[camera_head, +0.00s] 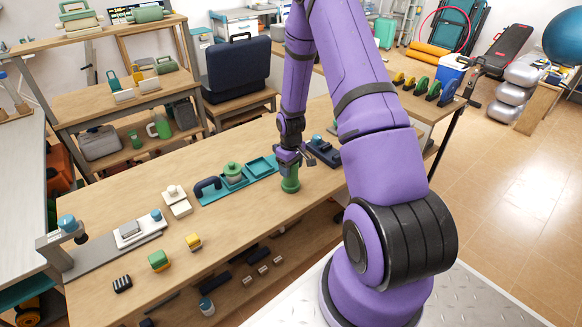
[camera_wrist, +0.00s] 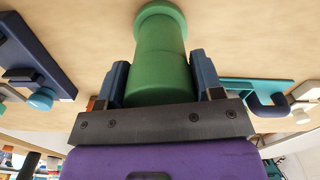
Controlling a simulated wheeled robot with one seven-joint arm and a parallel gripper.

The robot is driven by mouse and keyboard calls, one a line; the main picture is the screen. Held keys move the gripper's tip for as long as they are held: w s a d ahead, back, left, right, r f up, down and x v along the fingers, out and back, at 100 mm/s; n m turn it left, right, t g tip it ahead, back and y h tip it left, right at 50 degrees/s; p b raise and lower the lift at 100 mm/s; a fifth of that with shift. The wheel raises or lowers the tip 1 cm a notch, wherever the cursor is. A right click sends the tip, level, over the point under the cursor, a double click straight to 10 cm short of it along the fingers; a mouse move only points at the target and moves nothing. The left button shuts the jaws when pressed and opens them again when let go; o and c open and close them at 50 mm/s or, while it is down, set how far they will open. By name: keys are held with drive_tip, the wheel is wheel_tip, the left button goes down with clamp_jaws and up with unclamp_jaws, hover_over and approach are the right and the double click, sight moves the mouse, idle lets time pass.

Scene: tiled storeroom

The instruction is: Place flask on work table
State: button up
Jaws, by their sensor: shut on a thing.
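My gripper (camera_head: 288,160) reaches down onto the flask's upper part. In the wrist view my gripper's two blue fingers (camera_wrist: 160,82) sit on either side of the flask, shut on it. The work table (camera_head: 120,190) is a long wooden top below. The flask's base appears at the tabletop; whether it touches cannot be told for sure.
A teal tray (camera_head: 210,197) with a dark handle and green parts lies left of the flask. A dark blue device (camera_head: 322,150) lies just right. White blocks (camera_head: 177,203), a grey scale (camera_head: 130,230) and small coloured blocks (camera_head: 158,260) stand further left. Bare wood shows between them.

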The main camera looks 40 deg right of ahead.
drive_tip(key=shift+f, duration=0.15)
drive_tip(key=o, duration=1.1)
drive_tip(key=shift+o, duration=0.2)
